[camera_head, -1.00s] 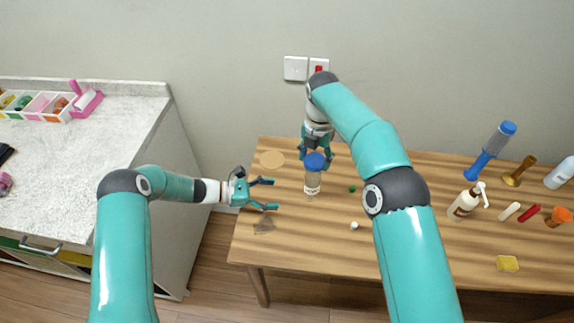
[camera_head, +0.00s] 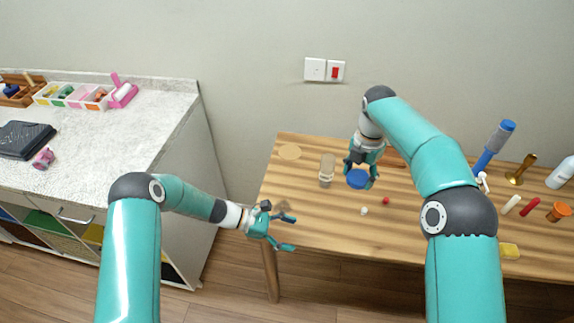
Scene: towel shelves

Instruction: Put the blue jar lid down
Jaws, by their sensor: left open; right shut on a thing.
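The blue jar lid (camera_head: 357,180) is in my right gripper (camera_head: 359,171), to the right of the jar. My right gripper is shut on it, above the table; I cannot tell whether the lid touches the wood. The jar (camera_head: 327,172) stands upright and uncapped on the wooden table (camera_head: 320,225). My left gripper (camera_head: 287,231) is open and empty, near the table's left end and apart from the jar.
A round tan disc (camera_head: 290,152) lies at the table's back left. A white ball (camera_head: 364,211) and a red ball (camera_head: 386,200) lie in front of the lid. The front left is mostly bare.

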